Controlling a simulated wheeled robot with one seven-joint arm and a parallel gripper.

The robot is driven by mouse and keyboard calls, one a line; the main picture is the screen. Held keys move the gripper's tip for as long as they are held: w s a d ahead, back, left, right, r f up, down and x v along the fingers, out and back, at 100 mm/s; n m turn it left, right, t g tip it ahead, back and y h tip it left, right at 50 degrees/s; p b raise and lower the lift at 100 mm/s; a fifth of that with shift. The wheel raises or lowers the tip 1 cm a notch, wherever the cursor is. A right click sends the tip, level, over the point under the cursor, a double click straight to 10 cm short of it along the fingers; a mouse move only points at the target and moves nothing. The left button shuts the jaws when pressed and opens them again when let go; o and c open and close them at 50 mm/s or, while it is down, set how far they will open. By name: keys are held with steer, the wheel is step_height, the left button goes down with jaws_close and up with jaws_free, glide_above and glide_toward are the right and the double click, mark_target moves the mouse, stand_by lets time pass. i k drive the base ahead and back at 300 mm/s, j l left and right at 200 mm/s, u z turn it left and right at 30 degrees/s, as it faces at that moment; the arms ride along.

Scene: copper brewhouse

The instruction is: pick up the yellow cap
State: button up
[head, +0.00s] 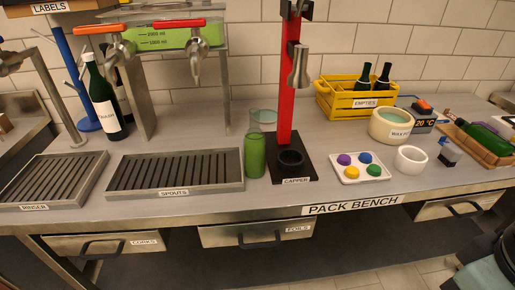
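The yellow cap (351,172) sits on a small white tray (341,180) on the bench, at the tray's front left. A purple cap (344,159), a blue cap (365,157) and a green cap (374,170) share the tray, close around it. The yellow cap is fully visible from above. My gripper is not seen in the head view.
The black capper base (308,171) with its red post stands left of the tray. A white bowl (411,159) stands to the right, a wax pot (391,124) behind it. The bench edge ahead of the tray is clear.

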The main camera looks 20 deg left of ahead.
mark_target(352, 172)
steer(key=i+l, duration=0.15)
steer(key=l, duration=0.15)
steer(key=i+l, duration=0.15)
steer(key=l, duration=0.15)
steer(key=l+u, duration=0.1)
steer(key=u, duration=0.35)
steer(key=i+l+u, duration=0.1)
steer(key=u, duration=0.35)
steer(key=l+u, duration=0.2)
steer(key=u, duration=1)
